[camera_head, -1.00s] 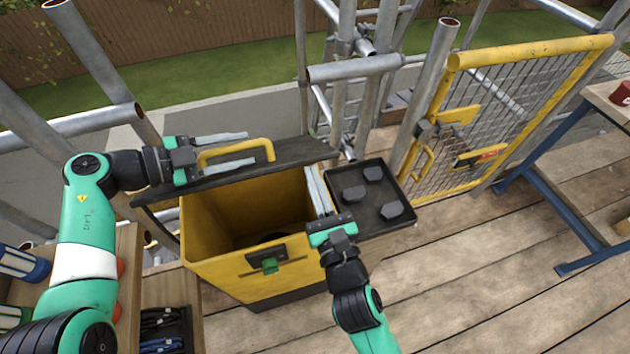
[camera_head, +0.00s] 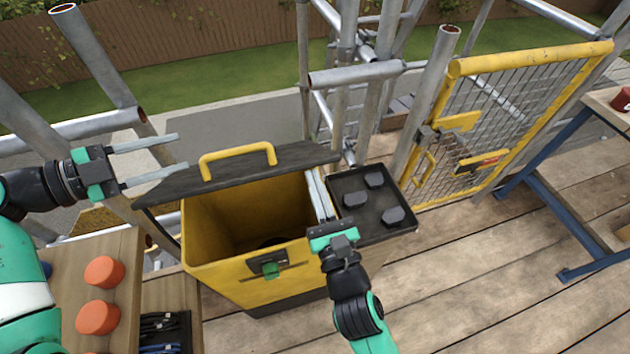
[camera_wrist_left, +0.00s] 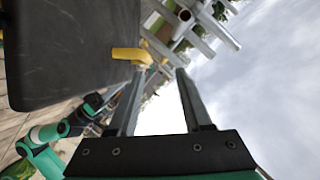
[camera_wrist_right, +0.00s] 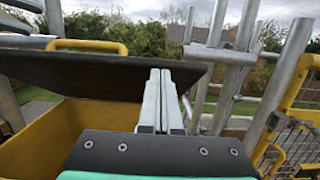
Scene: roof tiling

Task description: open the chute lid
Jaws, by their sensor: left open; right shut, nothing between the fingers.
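The chute (camera_head: 235,272) is a yellow box with an open top. Its dark lid (camera_head: 290,158) stands tilted up at the back, with a yellow handle (camera_head: 238,160) on it. My left gripper (camera_head: 182,152) is open and empty, to the left of the handle and apart from it. In the left wrist view the lid (camera_wrist_left: 75,50) fills the upper left, with the handle (camera_wrist_left: 132,55) beyond the fingers. My right gripper (camera_head: 318,190) is shut and empty at the chute's right rim. In the right wrist view its closed fingers (camera_wrist_right: 166,85) overlap the raised lid (camera_wrist_right: 105,75).
A black tray (camera_head: 395,228) with several dark blocks sits right of the chute. A yellow mesh gate (camera_head: 500,115) and scaffold poles (camera_head: 355,73) stand behind. A wooden bench with orange round pieces (camera_head: 104,272) is at the left. The plank floor at the front right is clear.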

